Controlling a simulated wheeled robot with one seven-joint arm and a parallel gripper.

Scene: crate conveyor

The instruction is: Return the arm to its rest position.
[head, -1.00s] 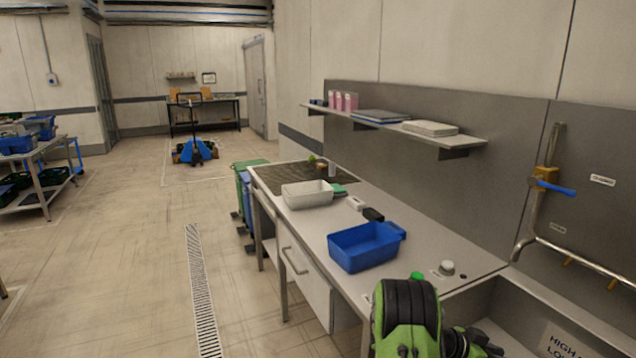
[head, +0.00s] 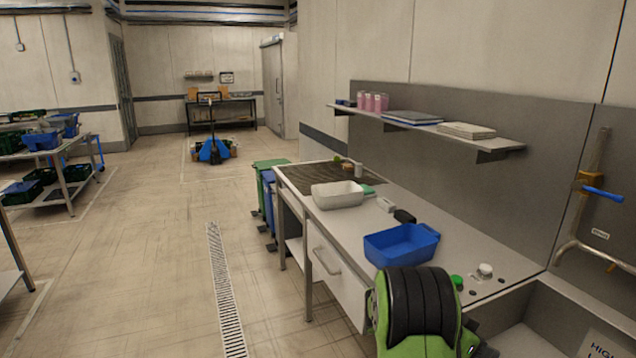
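My arm (head: 420,310), green with a black ribbed band, shows at the bottom right of the head view, in front of the counter's near end. It looks folded close to my body. Its far end drops below the frame near the sink. My gripper's fingers are not visible, so I cannot see whether it holds anything.
A sink (head: 560,325) lies at the near right. Open floor with a drain grate (head: 226,290) is on the left.

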